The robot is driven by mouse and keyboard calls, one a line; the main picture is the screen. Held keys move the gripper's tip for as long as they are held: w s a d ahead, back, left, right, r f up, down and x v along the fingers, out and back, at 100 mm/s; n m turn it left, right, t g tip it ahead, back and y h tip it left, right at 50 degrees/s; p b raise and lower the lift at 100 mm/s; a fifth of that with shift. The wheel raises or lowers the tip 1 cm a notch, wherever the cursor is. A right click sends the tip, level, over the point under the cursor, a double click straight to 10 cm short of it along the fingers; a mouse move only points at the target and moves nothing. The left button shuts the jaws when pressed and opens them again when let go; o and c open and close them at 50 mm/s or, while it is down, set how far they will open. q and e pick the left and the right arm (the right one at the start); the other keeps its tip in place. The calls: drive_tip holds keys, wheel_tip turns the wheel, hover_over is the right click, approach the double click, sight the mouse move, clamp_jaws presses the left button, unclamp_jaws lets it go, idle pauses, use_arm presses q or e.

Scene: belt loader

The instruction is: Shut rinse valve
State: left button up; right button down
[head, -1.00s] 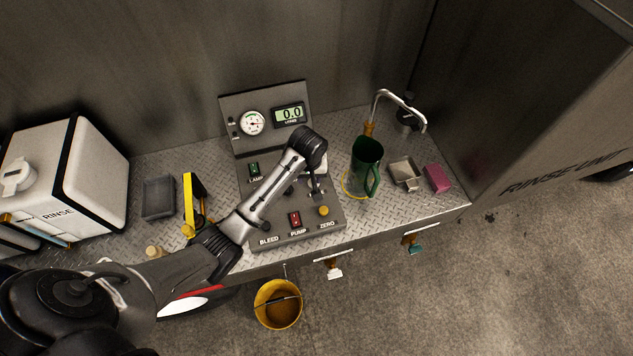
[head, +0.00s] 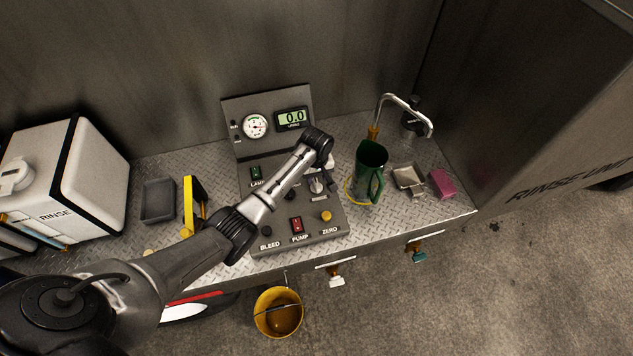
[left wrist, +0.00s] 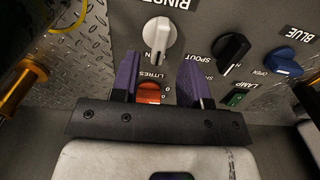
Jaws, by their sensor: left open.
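The pale grey rinse knob (left wrist: 157,42) shows upside down in the left wrist view, under a label that reads "RINSE" in part. In the head view the pale knob (head: 317,185) sits on the sloped control panel (head: 275,227), just below the end of my left arm. My left gripper (left wrist: 160,62) is open and empty. Its two purple fingers point toward the knob, one on each side of its near end, and I see no grip on it. Whether a finger touches it I cannot tell. My right gripper is not in view.
An orange-red control (left wrist: 150,92) lies between the fingers. The black spout knob (left wrist: 232,50), blue knob (left wrist: 283,62) and green lamp switch (left wrist: 237,97) are nearby. A green jug (head: 370,165) stands right of the panel. A yellow bucket (head: 278,330) is on the floor.

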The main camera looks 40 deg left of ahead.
sight(316, 183)
use_arm(q)
drive_tip(key=shift+f, duration=1.95)
clamp_jaws()
